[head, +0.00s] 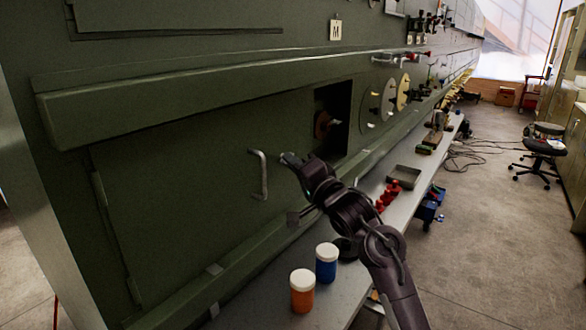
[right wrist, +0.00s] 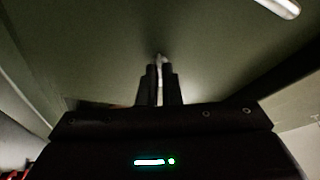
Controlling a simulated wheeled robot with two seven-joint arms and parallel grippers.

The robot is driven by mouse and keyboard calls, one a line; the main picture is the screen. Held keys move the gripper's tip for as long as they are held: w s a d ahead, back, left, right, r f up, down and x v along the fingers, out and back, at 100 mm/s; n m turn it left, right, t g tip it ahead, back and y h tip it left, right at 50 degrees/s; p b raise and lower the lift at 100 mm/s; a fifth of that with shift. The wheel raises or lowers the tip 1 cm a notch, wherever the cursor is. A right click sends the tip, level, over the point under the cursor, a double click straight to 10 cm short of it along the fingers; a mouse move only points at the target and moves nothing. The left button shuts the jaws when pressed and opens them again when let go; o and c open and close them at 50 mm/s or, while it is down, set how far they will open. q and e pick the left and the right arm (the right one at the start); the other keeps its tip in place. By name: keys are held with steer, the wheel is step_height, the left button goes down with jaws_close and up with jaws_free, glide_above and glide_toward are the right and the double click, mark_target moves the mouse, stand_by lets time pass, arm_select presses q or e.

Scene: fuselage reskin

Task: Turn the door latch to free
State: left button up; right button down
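The green door panel (head: 190,170) fills the left of the head view and carries a pale bent bar handle (head: 259,175). The door latch (head: 289,158) is a small light grey piece just right of that handle, largely covered by my right gripper (head: 294,162). In the right wrist view, the fingers of my right gripper (right wrist: 161,84) are close together, with a thin pale piece of the latch (right wrist: 160,62) between them. The latch's exact angle is hidden. My left gripper is not in view.
A dark recess with a reddish-brown knob (head: 323,125) lies right of the latch. On the grey bench (head: 335,292) below stand an orange jar (head: 302,291), a blue jar (head: 327,262), red pieces (head: 388,196) and a tray (head: 404,177). The floor right is open, with a stool (head: 543,146).

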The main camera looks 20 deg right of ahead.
steer(key=n+y+b, duration=0.2)
steer(key=n, duration=0.3)
steer(key=n+g+y+b, duration=0.1)
steer(key=n+y+b, duration=0.1)
steer(key=n, duration=0.4)
steer(key=n+y+b, duration=0.2)
steer(key=n+y, duration=0.1)
steer(key=n, duration=0.3)
steer(key=shift+w+d+f+y+b, duration=0.25)
steer(key=shift+f+y+b, duration=0.05)
steer(key=shift+f, duration=0.1)
steer(key=c, duration=1.6)
jaws_free()
steer(key=shift+r, duration=0.1)
